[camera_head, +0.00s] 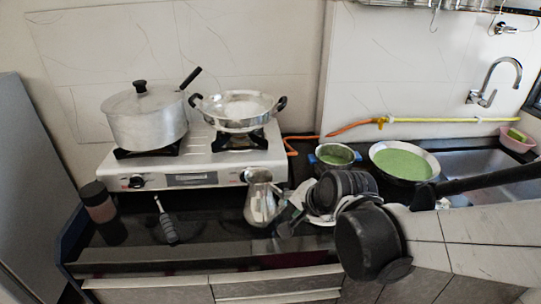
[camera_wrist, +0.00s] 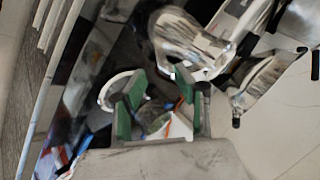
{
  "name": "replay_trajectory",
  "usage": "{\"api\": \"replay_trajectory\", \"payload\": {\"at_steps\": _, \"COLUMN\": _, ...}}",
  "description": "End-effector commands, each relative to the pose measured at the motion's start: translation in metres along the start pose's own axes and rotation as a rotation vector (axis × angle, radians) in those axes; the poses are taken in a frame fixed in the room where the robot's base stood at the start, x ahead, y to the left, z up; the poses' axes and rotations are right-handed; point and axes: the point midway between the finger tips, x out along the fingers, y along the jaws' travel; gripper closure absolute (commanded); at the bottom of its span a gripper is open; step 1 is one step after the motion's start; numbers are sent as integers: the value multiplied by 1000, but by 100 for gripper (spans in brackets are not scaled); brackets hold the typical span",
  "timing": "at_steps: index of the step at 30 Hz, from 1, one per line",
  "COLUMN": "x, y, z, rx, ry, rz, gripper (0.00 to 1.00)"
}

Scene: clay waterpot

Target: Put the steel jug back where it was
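The steel jug (camera_head: 262,202) stands upright on the dark counter in front of the stove's right half, looking shiny and narrow-necked. My gripper (camera_wrist: 157,98) shows in the wrist view with two green finger pads set apart, and no jug is held between them. In the head view my dark arm reaches in from the right. Its end lies to the right of the jug, amid dark shapes and white dishes, so the fingertips are hard to pick out there. Shiny metal (camera_wrist: 190,45) lies beyond the pads in the wrist view; I cannot tell if it is the jug.
A stove (camera_head: 195,172) carries a lidded pot (camera_head: 147,120) and a two-handled pan (camera_head: 237,113). A dark jar (camera_head: 102,212) and a grey-handled tool (camera_head: 166,222) are to the left. Bowls of green content (camera_head: 405,163) stand right, before the sink (camera_head: 475,172). Counter between tool and jug is clear.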

Motion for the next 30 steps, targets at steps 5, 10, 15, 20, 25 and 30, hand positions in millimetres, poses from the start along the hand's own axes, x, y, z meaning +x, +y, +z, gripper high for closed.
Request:
{"api": "replay_trajectory", "payload": {"at_steps": 5, "x": -14, "y": 0, "z": 0, "rx": 0, "ry": 0, "rz": 0, "gripper": 71}}
{"api": "replay_trajectory", "payload": {"at_steps": 10, "x": -21, "y": 1, "z": 0, "rx": -12, "ry": 2, "rz": 4, "gripper": 71}}
{"api": "replay_trajectory", "payload": {"at_steps": 15, "x": -45, "y": 11, "z": -3, "rx": -117, "ry": 17, "rz": 37, "gripper": 71}}
{"api": "replay_trajectory", "payload": {"at_steps": 20, "x": -82, "y": 29, "z": -6, "rx": -290, "ry": 34, "rz": 94, "gripper": 71}}
{"api": "replay_trajectory", "payload": {"at_steps": 25, "x": -120, "y": 50, "z": -4, "rx": -476, "ry": 41, "rz": 161, "gripper": 71}}
{"api": "replay_trajectory", "payload": {"at_steps": 30, "x": -151, "y": 71, "z": 0, "rx": -636, "ry": 37, "rz": 221, "gripper": 71}}
